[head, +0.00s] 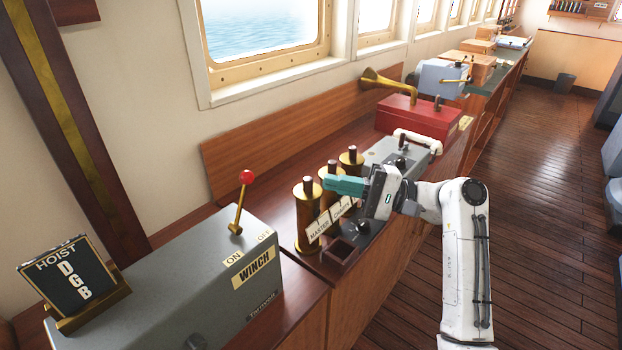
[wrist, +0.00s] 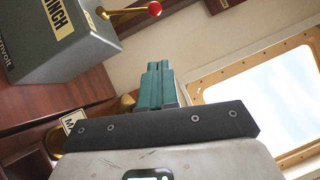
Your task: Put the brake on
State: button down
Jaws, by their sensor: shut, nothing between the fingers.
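No part labelled as a brake can be read. A grey box marked WINCH (head: 190,285) stands at the front left, with ON and OFF labels on its top edge. A brass lever with a red ball knob (head: 247,177) rises from its top; I cannot tell which label it is set to. The box and red knob (wrist: 154,9) also show in the wrist view, beyond the fingertips. My gripper (head: 328,184) has teal fingers, shut and empty. It is above the brass cylinders, right of the lever and apart from it.
A HOIST sign with letters DGB (head: 72,276) stands on the winch box. A grey box (head: 398,158), a red box (head: 420,118) and a brass horn (head: 385,84) stand behind.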

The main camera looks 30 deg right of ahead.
jog(key=w+a+r+p, duration=0.2)
jog(key=w+a, duration=0.2)
jog(key=a, duration=0.6)
jog(key=shift+w+a+r, duration=0.25)
jog(key=shift+w+a, duration=0.15)
jog(key=shift+r+p, duration=0.1)
jog(key=shift+p, duration=0.2)
notch_tip(320, 180, up, 3)
jog(key=n+g+h+p, duration=0.3)
jog(key=n+h+p, duration=0.1)
jog(key=n+p, duration=0.4)
send_over(241, 202)
jog(key=s+a, duration=0.1)
jog(key=s, duration=0.2)
jog(key=m, duration=0.1)
jog(key=shift+s+a+p, duration=0.15)
jog(key=shift+a+p, duration=0.6)
jog(key=shift+a, duration=0.15)
